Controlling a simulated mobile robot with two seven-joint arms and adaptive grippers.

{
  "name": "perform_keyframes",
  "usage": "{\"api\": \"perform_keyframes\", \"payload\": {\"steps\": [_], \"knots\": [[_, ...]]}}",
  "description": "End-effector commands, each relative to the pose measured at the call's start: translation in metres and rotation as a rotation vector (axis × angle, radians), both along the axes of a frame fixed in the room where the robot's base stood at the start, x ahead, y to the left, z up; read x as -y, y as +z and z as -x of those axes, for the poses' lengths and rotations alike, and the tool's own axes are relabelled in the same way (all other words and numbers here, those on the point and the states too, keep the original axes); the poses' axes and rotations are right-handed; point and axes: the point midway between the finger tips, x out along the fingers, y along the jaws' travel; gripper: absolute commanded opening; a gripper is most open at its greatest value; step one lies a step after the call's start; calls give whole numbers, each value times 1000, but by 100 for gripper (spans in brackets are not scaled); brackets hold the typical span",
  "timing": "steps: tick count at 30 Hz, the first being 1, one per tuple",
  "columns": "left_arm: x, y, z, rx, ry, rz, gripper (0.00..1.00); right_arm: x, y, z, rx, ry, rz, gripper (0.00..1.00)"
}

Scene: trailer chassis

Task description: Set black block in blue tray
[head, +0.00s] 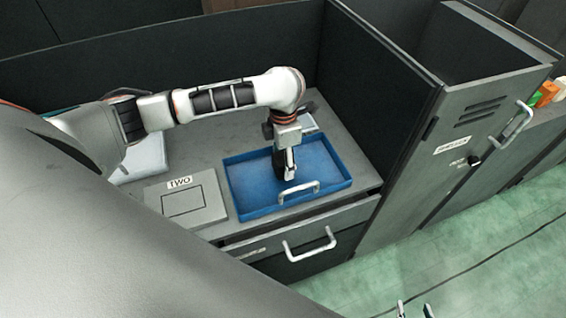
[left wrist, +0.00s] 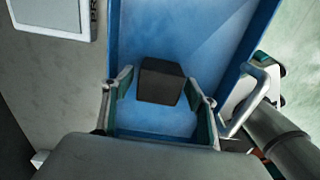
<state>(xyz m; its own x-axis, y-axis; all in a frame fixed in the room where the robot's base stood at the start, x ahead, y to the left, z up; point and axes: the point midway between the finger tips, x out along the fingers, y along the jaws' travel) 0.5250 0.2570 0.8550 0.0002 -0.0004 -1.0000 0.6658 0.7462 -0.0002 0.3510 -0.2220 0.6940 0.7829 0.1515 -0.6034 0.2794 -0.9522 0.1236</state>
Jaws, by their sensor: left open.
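The blue tray (head: 330,172) lies on the grey worktop in the head view. Its blue floor and side also fill the middle of the left wrist view (left wrist: 215,25). The black block (left wrist: 160,82) shows in the left wrist view over the tray floor, between the spread fingers of my left gripper (head: 289,172). There are gaps on both sides of the block. My left gripper is open and points down inside the tray's outline. In the head view the gripper largely hides the block. Two tips of my right gripper (head: 414,309) show apart at the bottom edge, away from the tray.
A grey box labelled TWO (head: 187,200) stands left of the tray. A metal handle (head: 298,193) rises at the tray's front side. A drawer handle (head: 309,245) is below. Dark panels (head: 375,95) wall the back and right. Green floor lies to the right.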

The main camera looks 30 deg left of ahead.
Motion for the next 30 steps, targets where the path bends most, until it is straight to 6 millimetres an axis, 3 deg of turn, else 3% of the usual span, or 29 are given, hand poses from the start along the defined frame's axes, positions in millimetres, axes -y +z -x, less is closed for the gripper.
{"api": "perform_keyframes", "payload": {"steps": [9, 15, 21, 30], "knots": [[-1, 66, -1, 6, -2, -2, 58, 1, 0, 0, 1, 11, 6, 40], [0, 96, -1, 3, 0, -1, 58, 1, 0, 0, 3, 11, 7, 40], [0, 108, 0, 1, 0, -1, 58, 2, 1, -1, 3, 6, 6, 40], [0, 109, 0, 1, 0, -1, 58, 0, 1, -1, 4, 1, 1, 40]]}}
